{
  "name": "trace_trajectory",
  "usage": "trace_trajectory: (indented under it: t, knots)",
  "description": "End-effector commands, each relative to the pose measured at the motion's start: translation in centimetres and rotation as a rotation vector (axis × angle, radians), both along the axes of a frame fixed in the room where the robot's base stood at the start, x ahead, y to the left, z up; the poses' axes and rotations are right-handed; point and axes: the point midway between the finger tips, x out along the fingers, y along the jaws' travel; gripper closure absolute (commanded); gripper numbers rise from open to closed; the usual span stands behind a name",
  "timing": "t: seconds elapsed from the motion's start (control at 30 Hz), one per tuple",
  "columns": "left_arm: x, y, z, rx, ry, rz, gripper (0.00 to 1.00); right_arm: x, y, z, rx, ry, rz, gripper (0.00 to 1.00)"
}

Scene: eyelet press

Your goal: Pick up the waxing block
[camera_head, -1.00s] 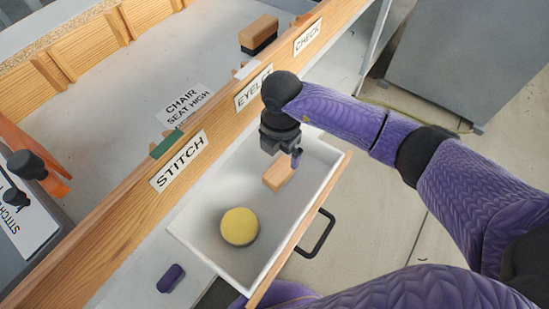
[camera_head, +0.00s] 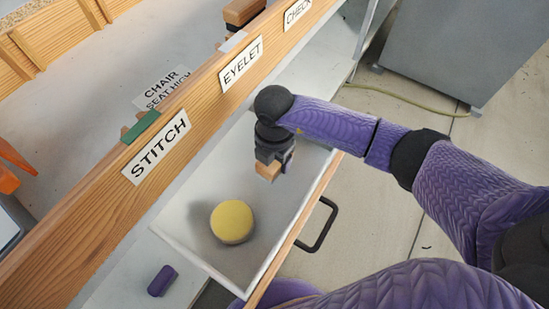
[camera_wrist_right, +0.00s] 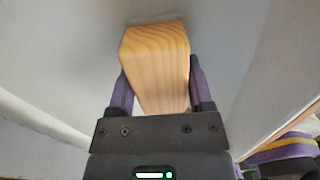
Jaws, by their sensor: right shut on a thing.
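The waxing block (camera_head: 268,171) is a plain light-wood block inside the open white drawer (camera_head: 190,226). My right gripper (camera_head: 272,165) points down into the drawer and is shut on it. The right wrist view shows the block (camera_wrist_right: 157,65) between the two purple fingers of the right gripper (camera_wrist_right: 158,88), with its grain facing the camera. The gripper hides part of the block in the head view. I cannot tell if the block still touches the drawer floor. My left gripper is not in view.
A round yellow piece (camera_head: 232,221) lies in the drawer near the block. The drawer's dark handle (camera_head: 319,226) sticks out in front. A wooden rail (camera_head: 100,190) with labels runs behind. A purple cylinder (camera_head: 162,281) lies left of the drawer. A wooden-backed brush (camera_head: 243,11) stands beyond the rail.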

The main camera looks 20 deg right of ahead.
Motion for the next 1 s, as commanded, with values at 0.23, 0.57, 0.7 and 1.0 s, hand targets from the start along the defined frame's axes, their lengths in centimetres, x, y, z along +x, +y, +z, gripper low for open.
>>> trace_trajectory:
  t: [0.23, 0.57, 0.7, 1.0]
  knots:
    - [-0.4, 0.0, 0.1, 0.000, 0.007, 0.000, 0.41, 0.0, 0.0, 0.0, 0.000, 0.000, 0.000, 0.96]
    - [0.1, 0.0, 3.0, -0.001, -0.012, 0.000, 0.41, 0.1, 0.0, 4.7, 0.000, -0.009, 0.000, 0.96]
    - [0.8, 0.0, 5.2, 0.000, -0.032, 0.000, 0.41, 0.1, 0.0, 8.7, 0.000, -0.009, 0.000, 0.96]
    - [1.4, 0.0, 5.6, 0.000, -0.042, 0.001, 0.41, 0.0, 0.0, 10.0, -0.001, 0.001, 0.000, 0.96]
